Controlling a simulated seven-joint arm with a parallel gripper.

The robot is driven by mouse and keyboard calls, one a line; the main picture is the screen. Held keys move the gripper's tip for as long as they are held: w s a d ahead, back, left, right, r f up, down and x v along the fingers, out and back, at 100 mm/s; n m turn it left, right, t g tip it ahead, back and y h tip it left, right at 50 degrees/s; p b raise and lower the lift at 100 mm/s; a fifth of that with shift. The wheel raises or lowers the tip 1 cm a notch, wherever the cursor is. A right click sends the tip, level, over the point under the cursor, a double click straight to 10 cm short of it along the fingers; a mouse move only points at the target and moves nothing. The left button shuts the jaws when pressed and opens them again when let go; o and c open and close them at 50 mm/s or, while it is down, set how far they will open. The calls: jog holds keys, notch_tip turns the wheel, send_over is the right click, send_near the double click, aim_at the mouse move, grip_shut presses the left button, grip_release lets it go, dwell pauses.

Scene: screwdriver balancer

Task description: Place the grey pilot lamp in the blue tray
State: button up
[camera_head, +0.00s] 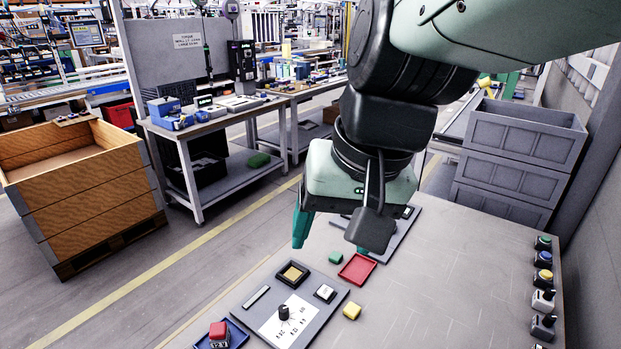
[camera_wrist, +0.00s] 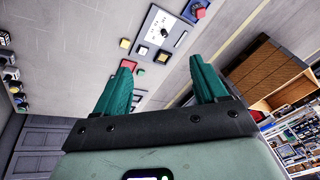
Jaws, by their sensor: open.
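Several pilot lamps stand in a row along the table's right edge in the head view. The row also shows at the left edge of the wrist view. The blue tray (camera_head: 237,342) lies at the front left and holds a red-topped block (camera_head: 219,333). My gripper (camera_wrist: 161,60) is open and empty, above the table's left part, far from the lamps.
A panel with a dial (camera_head: 283,313) lies beside the blue tray. A yellow block (camera_head: 352,311), a green block (camera_head: 335,257) and a red tray (camera_head: 357,269) lie nearby. Grey crates (camera_head: 512,155) stand behind the table. The table's middle right is clear.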

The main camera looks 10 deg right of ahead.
jog(key=s+d+r+n+t+h, duration=0.1)
jog(key=s+d+r+t, duration=0.1)
jog(key=s+d+r, duration=0.1)
jog(key=shift+s+r+t+h, duration=0.2)
jog(key=shift+s+t+h, duration=0.2)
jog(key=shift+s, duration=0.05)
jog(key=shift+d, duration=0.1)
dwell(0.8)
